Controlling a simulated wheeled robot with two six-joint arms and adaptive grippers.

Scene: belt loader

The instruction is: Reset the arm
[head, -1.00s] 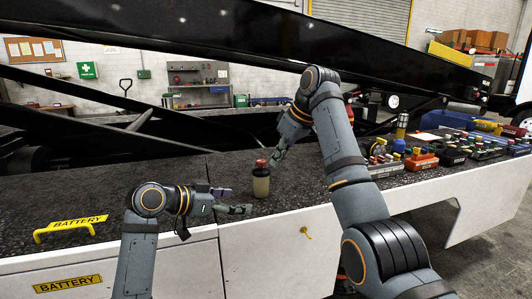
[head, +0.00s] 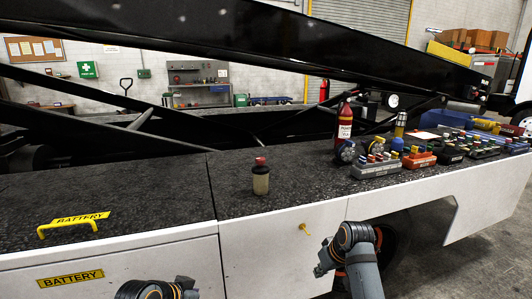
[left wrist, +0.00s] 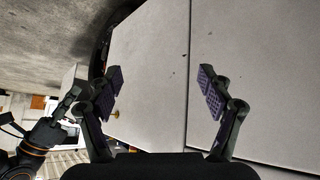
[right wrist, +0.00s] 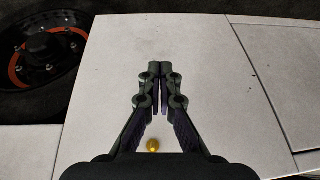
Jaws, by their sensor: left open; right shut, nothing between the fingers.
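My right arm is low in front of the loader's white side panel (head: 270,255), and its gripper (head: 322,262) shows small in the head view, below the deck. In the right wrist view that gripper (right wrist: 160,72) has its fingertips together, with nothing between them. My left arm shows only in part at the bottom edge of the head view, and its fingers are hard to make out there. In the left wrist view the left gripper (left wrist: 160,82) is open and empty, facing the white panel.
A bottle with a red cap (head: 261,178) stands upright on the dark deck. A yellow handle (head: 75,223) is at left.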

